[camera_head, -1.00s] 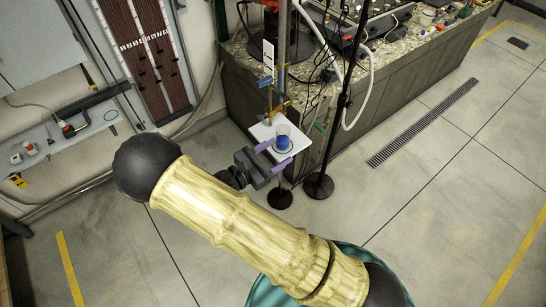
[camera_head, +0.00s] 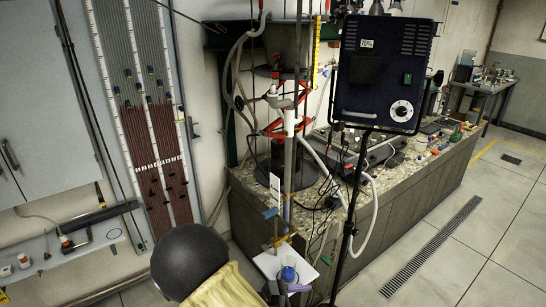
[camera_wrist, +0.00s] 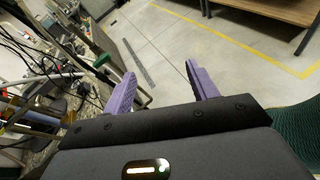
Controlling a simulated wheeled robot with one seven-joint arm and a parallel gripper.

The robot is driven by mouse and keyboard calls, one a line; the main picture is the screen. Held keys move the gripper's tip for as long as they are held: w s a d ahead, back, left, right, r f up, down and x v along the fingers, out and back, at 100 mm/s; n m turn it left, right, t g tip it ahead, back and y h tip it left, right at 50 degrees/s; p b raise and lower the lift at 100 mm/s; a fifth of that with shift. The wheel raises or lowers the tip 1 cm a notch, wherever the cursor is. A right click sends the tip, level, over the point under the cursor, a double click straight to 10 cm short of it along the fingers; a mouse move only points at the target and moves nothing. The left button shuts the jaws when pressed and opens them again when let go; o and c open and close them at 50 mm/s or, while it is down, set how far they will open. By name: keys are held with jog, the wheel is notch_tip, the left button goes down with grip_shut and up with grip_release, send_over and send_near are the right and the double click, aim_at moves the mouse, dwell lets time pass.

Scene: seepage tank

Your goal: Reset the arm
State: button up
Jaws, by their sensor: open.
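My gripper (camera_wrist: 160,72) is open in the wrist view, with its two purple fingers spread apart and nothing between them. In the head view, my arm's dark joint and yellow link fill the bottom centre, and part of my gripper shows low at the bottom edge. Close to it, a small clear beaker with blue in it (camera_head: 289,274) stands on a white plate (camera_head: 267,263). Whether a finger touches the beaker cannot be told from the head view. The beaker does not show clearly in the wrist view.
A stone-topped bench (camera_head: 404,170) with instruments and cables runs to the back right. A black box on a stand (camera_head: 383,75) rises right of centre. A manometer board (camera_head: 150,110) hangs on the left wall. Open floor (camera_head: 480,240) lies at the right, with a drain grate (camera_head: 432,247).

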jog(key=s+d+r+m+g+y, duration=0.2)
jog(key=s+d+m+g+y, duration=0.4)
jog(key=m+y, duration=0.25)
notch_tip(320, 180, up, 7)
jog(key=s+d+m+t+y, duration=0.1)
jog(key=m+t+y, duration=0.3)
jog(key=m, duration=0.6)
jog(key=shift+s+r+y, duration=0.15)
jog(key=shift+s+y, duration=0.15)
jog(key=shift+y, duration=0.35)
dwell(1.2)
